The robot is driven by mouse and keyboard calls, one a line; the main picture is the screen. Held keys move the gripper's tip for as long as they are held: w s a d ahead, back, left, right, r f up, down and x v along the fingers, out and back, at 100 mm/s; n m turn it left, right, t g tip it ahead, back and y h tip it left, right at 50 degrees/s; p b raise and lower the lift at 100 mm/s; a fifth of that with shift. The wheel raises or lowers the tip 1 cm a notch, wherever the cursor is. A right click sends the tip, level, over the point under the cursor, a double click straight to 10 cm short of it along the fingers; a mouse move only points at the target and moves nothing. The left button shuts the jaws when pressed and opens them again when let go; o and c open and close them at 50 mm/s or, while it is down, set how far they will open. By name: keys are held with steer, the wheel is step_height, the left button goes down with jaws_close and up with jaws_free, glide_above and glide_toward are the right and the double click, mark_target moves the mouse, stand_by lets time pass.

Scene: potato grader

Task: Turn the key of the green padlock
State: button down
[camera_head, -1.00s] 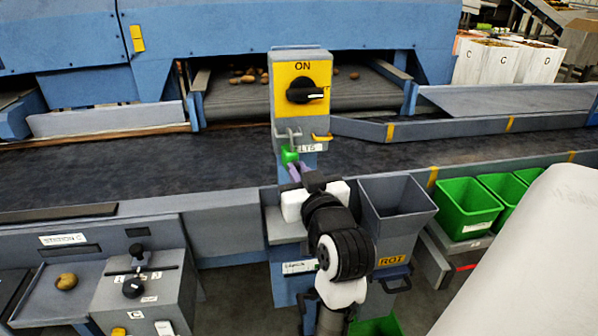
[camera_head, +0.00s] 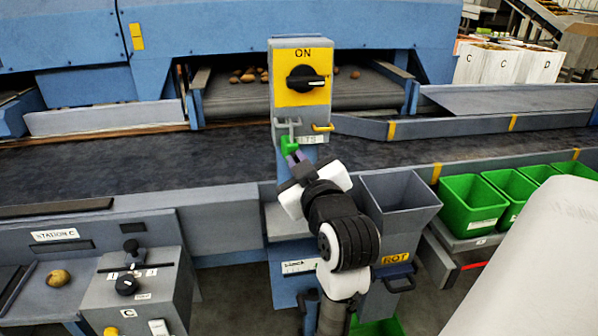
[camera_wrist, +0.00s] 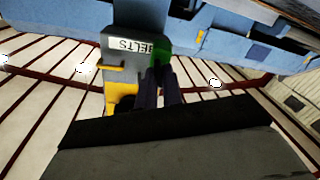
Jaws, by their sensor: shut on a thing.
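The green padlock (camera_head: 288,144) hangs at the lower left of the grey switch box (camera_head: 279,114), beside the BELTS label. It also shows in the wrist view (camera_wrist: 161,54), just beyond my fingertips. My gripper (camera_head: 295,157) is at the padlock's lower side, with its dark purple fingers pointing up at it. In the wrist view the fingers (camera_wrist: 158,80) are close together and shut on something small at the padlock. I take this to be the key, but the fingers hide it. The gripper body is tilted.
A black rotary switch (camera_head: 305,78) on a yellow plate marked ON sits above the padlock. A yellow hasp or lock (camera_head: 323,127) is to its right. The dark conveyor belt (camera_head: 120,165) runs behind. A grey ROT hopper (camera_head: 400,205) stands close right of my arm.

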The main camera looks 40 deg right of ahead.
steer(key=shift+a+f+n+b, duration=0.1)
steer(key=shift+f+n+b, duration=0.05)
steer(key=shift+n+b, duration=5.2)
steer(key=shift+n+p, duration=0.9)
steer(key=shift+n, duration=0.25)
steer(key=c, duration=1.5)
jaws_free()
steer(key=shift+c, duration=0.2)
